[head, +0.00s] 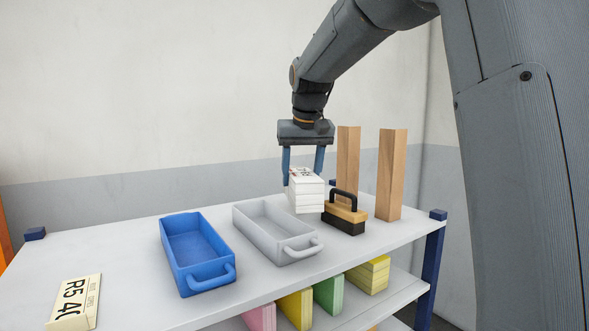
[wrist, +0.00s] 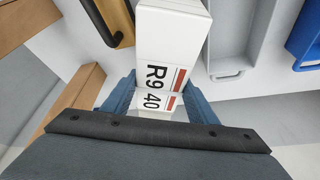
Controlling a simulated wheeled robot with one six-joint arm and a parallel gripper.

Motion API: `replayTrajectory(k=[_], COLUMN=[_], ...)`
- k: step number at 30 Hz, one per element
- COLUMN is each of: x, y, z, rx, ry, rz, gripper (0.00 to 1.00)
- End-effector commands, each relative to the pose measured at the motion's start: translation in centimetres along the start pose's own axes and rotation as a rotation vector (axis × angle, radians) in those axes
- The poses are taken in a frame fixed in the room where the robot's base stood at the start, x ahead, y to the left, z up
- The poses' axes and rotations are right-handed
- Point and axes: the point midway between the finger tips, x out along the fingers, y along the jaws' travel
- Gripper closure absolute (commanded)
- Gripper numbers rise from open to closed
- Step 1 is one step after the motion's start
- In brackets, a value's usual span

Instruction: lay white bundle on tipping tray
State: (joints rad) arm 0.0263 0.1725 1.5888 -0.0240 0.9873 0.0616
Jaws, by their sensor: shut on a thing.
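My gripper (head: 304,174) points down over the shelf top, with its two blue fingers shut on the white bundle (head: 307,196). The bundle is a white block; in the wrist view the bundle (wrist: 172,38) carries a label reading "R9 40" with a red stripe. It is held between the grey tray and the black-handled brush; its height above the shelf is hard to tell. The grey tray (head: 242,222) is empty, with a front handle. The blue tray (head: 170,245) to its left is also empty. Neither is marked as the tipping tray.
The brush (head: 345,215) stands close right of the bundle. Two upright wooden blocks (head: 391,175) stand behind it at right. A card (head: 83,295) reading "R5 40" lies front left. Pink, yellow and green bundles (head: 296,308) sit on the lower shelf. The left shelf top is mostly clear.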

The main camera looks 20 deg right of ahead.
Motion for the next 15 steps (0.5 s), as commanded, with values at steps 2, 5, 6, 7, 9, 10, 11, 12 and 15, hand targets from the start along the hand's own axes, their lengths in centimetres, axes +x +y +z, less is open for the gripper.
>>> replayTrajectory(k=[2,5,6,7,9,10,11,12,15], x=[0.4,0.9,1.2,1.5,2.2,2.6,2.9,3.3,4.1], y=[0.0,0.0,0.0,0.0,0.0,0.0,0.0,0.0,0.0], z=[0.1,0.3,0.5,0.6,0.9,1.1,1.2,1.4,1.7], rx=[0.0,0.0,0.0,0.0,0.0,0.0,0.0,0.0,0.0], ry=[0.004,0.003,0.003,0.002,0.001,0.001,0.001,0.002,0.003], rz=[0.0,0.0,0.0,0.0,0.0,0.0,0.0,0.0,0.0], gripper=[1.0,1.0,1.0,1.0,1.0,1.0,1.0,1.0,1.0])
